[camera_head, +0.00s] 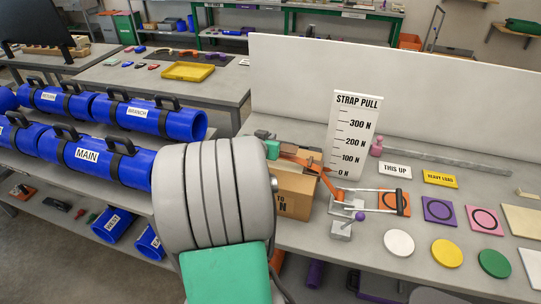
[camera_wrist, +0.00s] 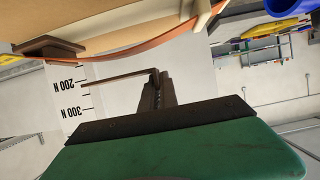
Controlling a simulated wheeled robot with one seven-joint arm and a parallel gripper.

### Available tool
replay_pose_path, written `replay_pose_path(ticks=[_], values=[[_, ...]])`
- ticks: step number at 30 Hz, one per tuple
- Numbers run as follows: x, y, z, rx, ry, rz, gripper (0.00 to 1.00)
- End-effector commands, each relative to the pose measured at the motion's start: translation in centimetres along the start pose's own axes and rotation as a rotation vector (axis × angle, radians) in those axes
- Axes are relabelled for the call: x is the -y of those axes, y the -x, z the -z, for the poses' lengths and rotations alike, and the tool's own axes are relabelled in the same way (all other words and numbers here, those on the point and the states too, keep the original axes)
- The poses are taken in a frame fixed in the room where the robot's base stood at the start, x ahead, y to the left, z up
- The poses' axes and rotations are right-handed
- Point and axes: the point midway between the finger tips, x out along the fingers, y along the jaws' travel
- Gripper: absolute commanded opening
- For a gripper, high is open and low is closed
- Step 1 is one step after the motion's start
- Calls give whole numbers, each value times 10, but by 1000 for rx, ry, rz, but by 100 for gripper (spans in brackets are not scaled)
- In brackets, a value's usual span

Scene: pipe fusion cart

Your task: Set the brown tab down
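In the wrist view, my gripper (camera_wrist: 156,80) has its dark fingers together at the picture's middle, closed on the end of a thin brown piece, which looks like the brown tab (camera_wrist: 115,79) seen edge-on. The tab reaches left from the fingertips, in front of the force scale. An orange strap (camera_wrist: 160,42) runs along the cardboard box (camera_wrist: 130,20) above it, and a dark brown block (camera_wrist: 48,47) sits by the strap. In the head view, my gripper (camera_head: 280,150) is above the box (camera_head: 296,190). My arm hides part of the box, and the tab is not clear there.
The STRAP PULL board (camera_head: 352,135) stands just behind the box. A lever tensioner (camera_head: 345,215) is to its right. Coloured squares and discs, such as the white disc (camera_head: 398,242), lie further right. Blue pipes (camera_head: 95,160) fill the rack at left.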

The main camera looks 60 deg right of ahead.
Motion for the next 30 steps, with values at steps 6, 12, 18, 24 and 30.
replay_pose_path(ticks=[6,12,18,24,30], values=[[7,-34,-21,0,1,-1,0],[9,-51,-48,0,2,0,0],[9,-52,-49,-3,1,1,0],[9,-53,-53,-2,1,1,0],[9,-52,-52,-2,1,1,17]])
